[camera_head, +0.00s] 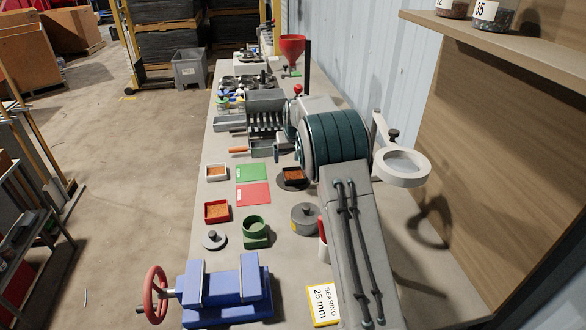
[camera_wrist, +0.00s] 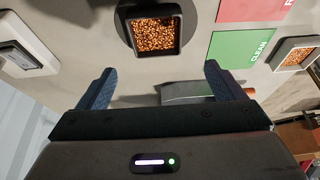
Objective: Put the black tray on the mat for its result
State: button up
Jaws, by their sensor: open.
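The black tray (camera_head: 292,176), filled with copper-coloured granules, sits on a dark round plate (camera_head: 280,184) right of the mats. It also shows at the top of the wrist view (camera_wrist: 155,53). The green mat (camera_head: 251,172), which reads CLEAN in the wrist view (camera_wrist: 240,48), lies left of the tray. The red mat (camera_head: 254,194) lies just nearer; its lettering is cut off in the wrist view (camera_wrist: 252,9). Both mats look empty. My gripper (camera_wrist: 158,84) is open and empty, apart from the tray, which appears beyond the gap between its fingers. My arm hides the gripper in the head view.
A white tray (camera_head: 216,178) and a red tray (camera_head: 217,220) of granules stand left of the mats. A green cup (camera_head: 256,238), a grey lidded pot (camera_head: 305,223) and a blue vise (camera_head: 225,290) stand nearer. An orange-handled scoop (camera_head: 262,149) lies beyond the mats. A ring magnifier (camera_head: 385,176) stands right.

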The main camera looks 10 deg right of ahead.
jog(key=s+r, duration=1.1)
jog(key=s, duration=0.2)
jog(key=s+f+g, duration=0.1)
jog(key=s, duration=3.2)
jog(key=shift+s+d+f, duration=0.2)
jog(key=shift+s+f, duration=0.05)
jog(key=shift+o, duration=0.4)
jog(key=shift+s+f, duration=0.15)
jog(key=shift+s, duration=0.2)
jog(key=w+r, duration=0.4)
jog(key=w, duration=0.8)
jog(key=t+p, duration=0.1)
jog(key=p, duration=0.2)
send_over(293, 173)
jog(key=s, duration=0.3)
jog(key=f, duration=1.6)
jog(key=shift+w+a+f, duration=0.2)
jog(key=shift+a, duration=0.1)
jog(key=shift+s+d+p+x, duration=0.15)
jog(key=shift+p+x, duration=0.4)
jog(key=shift+x, duration=0.75)
jog(key=shift+s+d+p+x, duration=0.15)
jog(key=shift+p+x, duration=0.35)
jog(key=shift+x, duration=0.8)
